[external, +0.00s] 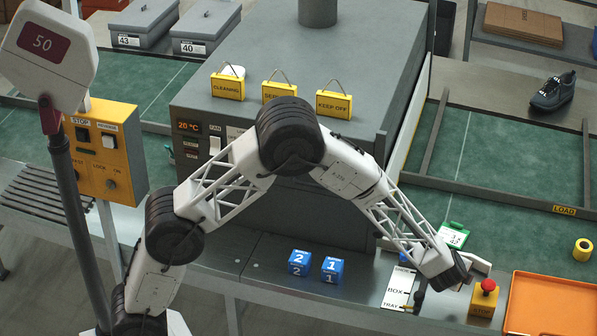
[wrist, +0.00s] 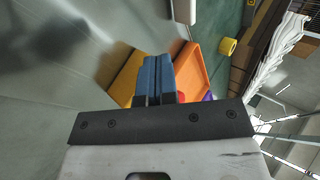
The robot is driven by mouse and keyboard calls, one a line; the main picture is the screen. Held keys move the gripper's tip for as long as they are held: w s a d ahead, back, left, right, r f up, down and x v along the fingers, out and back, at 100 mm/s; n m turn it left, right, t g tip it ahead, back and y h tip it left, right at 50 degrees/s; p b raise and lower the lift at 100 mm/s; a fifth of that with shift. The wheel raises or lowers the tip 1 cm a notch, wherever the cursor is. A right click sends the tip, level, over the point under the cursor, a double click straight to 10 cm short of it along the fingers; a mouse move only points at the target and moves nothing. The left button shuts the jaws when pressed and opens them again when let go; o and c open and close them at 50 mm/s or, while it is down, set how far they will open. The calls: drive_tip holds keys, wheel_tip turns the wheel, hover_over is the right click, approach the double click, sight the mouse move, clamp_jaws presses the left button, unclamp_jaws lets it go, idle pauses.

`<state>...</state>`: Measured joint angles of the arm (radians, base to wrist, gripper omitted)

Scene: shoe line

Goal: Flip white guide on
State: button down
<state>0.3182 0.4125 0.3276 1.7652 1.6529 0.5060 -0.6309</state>
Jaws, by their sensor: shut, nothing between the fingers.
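I cannot read any label that names a white guide. A white rocker switch (external: 108,141) sits on the orange control panel (external: 126,170) at the left, right of a black one; the label over it is too small to read. Another white switch (external: 214,146) is on the grey machine's front. My gripper (wrist: 157,62) is shut, its blue fingers together and empty. In the external view its dark end is at the lower right, beside the stop box (external: 483,300), far from both switches; the fingertips are not clear there. A short white bar (external: 479,263) is just behind it.
Blue numbered cubes (external: 331,269) stand on the front ledge. A BOX/TRAY plate (external: 398,289) lies left of my gripper. An orange tray (external: 555,275) and a yellow roll (external: 582,249) are to the right. Yellow signs (external: 333,104) stand on the machine. A post with a 50 sign (external: 45,45) stands before the panel.

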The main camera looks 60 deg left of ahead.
sight(480, 268)
drive_tip(key=shift+x, duration=5)
drive_tip(key=shift+w+a+r, duration=0.1)
drive_tip(key=shift+w+a, duration=0.15)
drive_tip(key=shift+w, duration=0.35)
drive_tip(key=shift+w+a+f, duration=0.1)
drive_tip(key=shift+w+a, duration=0.2)
drive_tip(key=shift+w, duration=0.3)
drive_tip(key=shift+w+a+r, duration=0.1)
drive_tip(key=shift+w+a, duration=0.15)
drive_tip(key=shift+w, duration=0.35)
drive_tip(key=shift+a, duration=0.1)
